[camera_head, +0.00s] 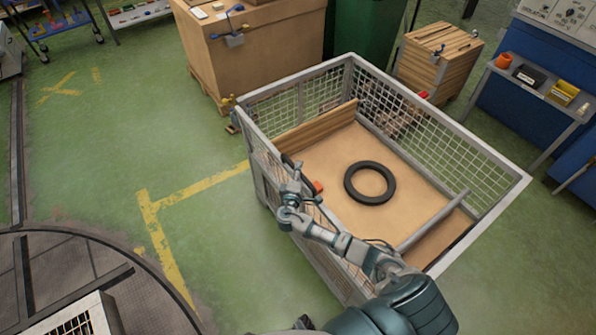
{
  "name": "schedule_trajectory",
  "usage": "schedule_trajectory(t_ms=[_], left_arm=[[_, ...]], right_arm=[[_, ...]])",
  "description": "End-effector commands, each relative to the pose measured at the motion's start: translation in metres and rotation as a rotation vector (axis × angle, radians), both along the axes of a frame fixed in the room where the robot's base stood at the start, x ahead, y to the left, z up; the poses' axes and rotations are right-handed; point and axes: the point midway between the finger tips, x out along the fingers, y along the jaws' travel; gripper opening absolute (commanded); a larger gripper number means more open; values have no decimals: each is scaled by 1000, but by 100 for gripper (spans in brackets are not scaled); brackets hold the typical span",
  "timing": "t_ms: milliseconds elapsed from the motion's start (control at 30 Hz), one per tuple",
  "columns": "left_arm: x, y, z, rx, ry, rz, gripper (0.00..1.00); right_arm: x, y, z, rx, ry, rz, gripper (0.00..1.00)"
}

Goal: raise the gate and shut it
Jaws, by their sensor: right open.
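A grey wire-mesh cage (484,152) stands on the floor, with mesh panels around a brown base. Its near-left mesh side (262,165) runs down towards me, partly hidden behind my right arm. I cannot tell for sure which panel is the gate, or whether it is raised. My right gripper (292,170) is open at the near-left side, over or beside its top edge. Whether it touches the side is unclear. A small red-orange part (318,187) shows just right of the gripper. My left gripper is not in view.
A black ring (369,168) and a grey tube (432,220) lie inside the cage. A large cardboard box (262,60) and a wooden crate (437,62) stand behind it. A blue bench (520,100) is at right. Green floor (100,150) at left is clear.

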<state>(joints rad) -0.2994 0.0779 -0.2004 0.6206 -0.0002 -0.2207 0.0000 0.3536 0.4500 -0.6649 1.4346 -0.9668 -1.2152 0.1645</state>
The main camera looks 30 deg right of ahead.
Motion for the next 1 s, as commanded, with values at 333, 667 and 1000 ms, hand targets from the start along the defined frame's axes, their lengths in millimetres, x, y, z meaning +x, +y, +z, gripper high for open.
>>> schedule_trajectory(t_ms=[333, 667, 1000], left_arm=[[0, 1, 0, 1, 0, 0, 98], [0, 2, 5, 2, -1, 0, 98], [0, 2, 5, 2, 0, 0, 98]], right_arm=[[0, 0, -1, 1, 2, 0, 0], [1, -34, -3, 78, 14, -4, 0], [2, -45, -4, 100, 14, -7, 0]])
